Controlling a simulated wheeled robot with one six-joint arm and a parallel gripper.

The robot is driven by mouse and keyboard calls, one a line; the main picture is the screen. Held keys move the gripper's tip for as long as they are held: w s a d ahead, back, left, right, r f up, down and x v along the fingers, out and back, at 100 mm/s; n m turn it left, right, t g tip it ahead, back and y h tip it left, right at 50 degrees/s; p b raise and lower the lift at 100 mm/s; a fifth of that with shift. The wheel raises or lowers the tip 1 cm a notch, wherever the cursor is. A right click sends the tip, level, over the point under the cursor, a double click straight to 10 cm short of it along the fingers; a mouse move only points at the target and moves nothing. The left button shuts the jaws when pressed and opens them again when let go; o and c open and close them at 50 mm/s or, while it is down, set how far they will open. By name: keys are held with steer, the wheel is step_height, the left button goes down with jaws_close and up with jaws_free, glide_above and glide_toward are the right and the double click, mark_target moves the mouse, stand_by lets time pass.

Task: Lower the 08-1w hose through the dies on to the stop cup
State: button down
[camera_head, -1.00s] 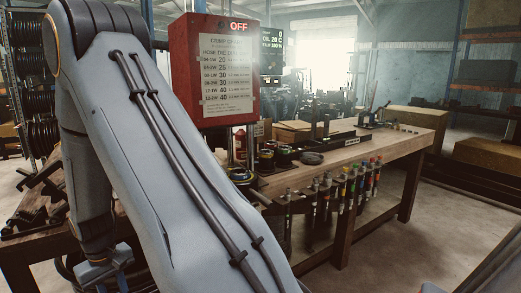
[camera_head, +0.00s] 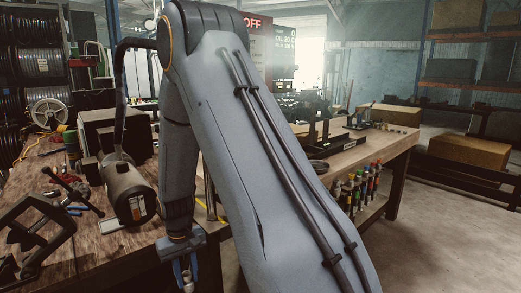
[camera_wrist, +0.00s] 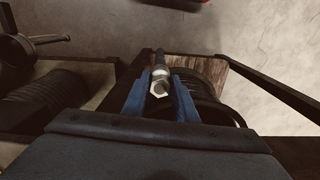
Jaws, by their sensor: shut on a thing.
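My gripper (camera_wrist: 162,92) has blue fingers shut on a hose. Its silver hex fitting (camera_wrist: 159,89) faces the wrist camera, and a short dark hose length (camera_wrist: 160,60) extends beyond it, away from the camera. A red panel (camera_head: 258,42) with a partly covered OFF sign stands behind my arm. I cannot make out the dies or stop cup in either view.
A wooden bench (camera_head: 60,240) at the left carries a dark grey cylinder (camera_head: 128,190) and a black clamp-like frame (camera_head: 35,235). Another bench (camera_head: 385,143) at the right has several colour-handled tools (camera_head: 365,185) on its side. Open floor lies right of it.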

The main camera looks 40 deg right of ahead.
steer(key=s+r+p, duration=0.4)
steer(key=r+p, duration=0.9)
steer(key=r, duration=0.1)
steer(key=s+d+r+n, duration=0.1)
steer(key=s+d+r, duration=0.3)
steer(key=d+r, duration=0.4)
steer(key=s+d+r+n, duration=0.1)
steer(key=s+d+r, duration=0.3)
steer(key=r, duration=1.3)
steer(key=s+d+r+n, duration=0.1)
steer(key=s+d+r, duration=0.3)
steer(key=d+r, duration=0.8)
steer(key=shift+d+r+n, duration=0.15)
steer(key=shift+r+n, duration=0.2)
steer(key=shift+n, duration=0.05)
steer(key=shift+s, duration=0.1)
